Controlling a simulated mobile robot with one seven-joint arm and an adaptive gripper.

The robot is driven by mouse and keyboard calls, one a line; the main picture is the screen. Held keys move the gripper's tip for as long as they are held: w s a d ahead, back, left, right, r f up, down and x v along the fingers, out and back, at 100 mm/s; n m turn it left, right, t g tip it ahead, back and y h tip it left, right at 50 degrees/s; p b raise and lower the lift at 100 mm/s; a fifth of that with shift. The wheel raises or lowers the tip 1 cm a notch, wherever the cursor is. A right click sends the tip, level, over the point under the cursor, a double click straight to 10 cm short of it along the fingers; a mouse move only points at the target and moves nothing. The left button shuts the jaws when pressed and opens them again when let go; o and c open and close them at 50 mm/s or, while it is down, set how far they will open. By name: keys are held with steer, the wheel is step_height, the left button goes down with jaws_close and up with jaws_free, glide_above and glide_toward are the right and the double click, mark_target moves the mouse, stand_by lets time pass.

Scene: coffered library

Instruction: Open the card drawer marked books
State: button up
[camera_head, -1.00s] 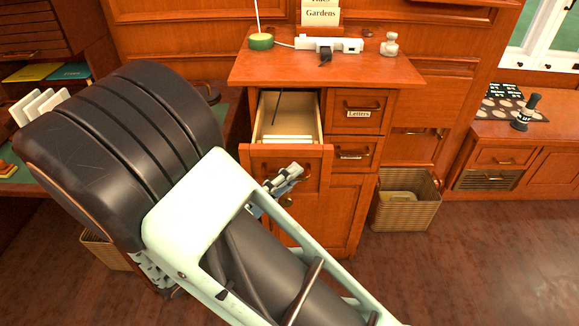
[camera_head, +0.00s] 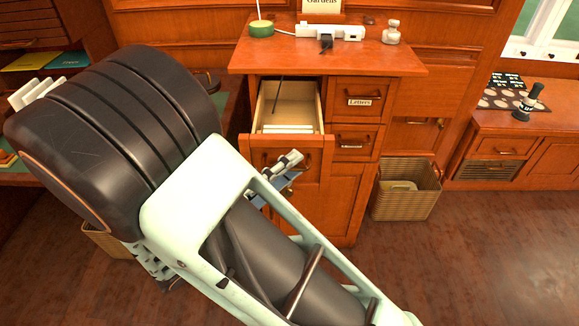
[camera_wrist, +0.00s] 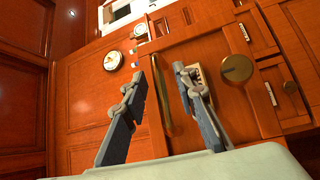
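The cabinet's upper left drawer (camera_head: 289,105) stands pulled out in the head view, with white cards inside. Its front is partly covered by my arm, and I cannot read its label. My gripper (camera_head: 286,172) is just in front of that drawer front, below its top edge. In the wrist view my gripper (camera_wrist: 167,65) has its two fingers apart, with a long bar handle (camera_wrist: 164,105) showing between them. I cannot tell if either finger touches it. A pale label (camera_wrist: 202,74) is partly hidden behind the right finger. A round brass knob (camera_wrist: 237,68) is right of it.
A drawer marked Letters (camera_head: 359,102) is shut to the right, above another shut drawer (camera_head: 354,143). A wicker basket (camera_head: 406,190) stands on the floor beside the cabinet. A green pot (camera_head: 261,28) and a white device (camera_head: 330,32) are on top. Floor at right is clear.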

steer(key=v, duration=1.1)
steer(key=shift+s+a, duration=0.25)
steer(key=shift+s, duration=0.05)
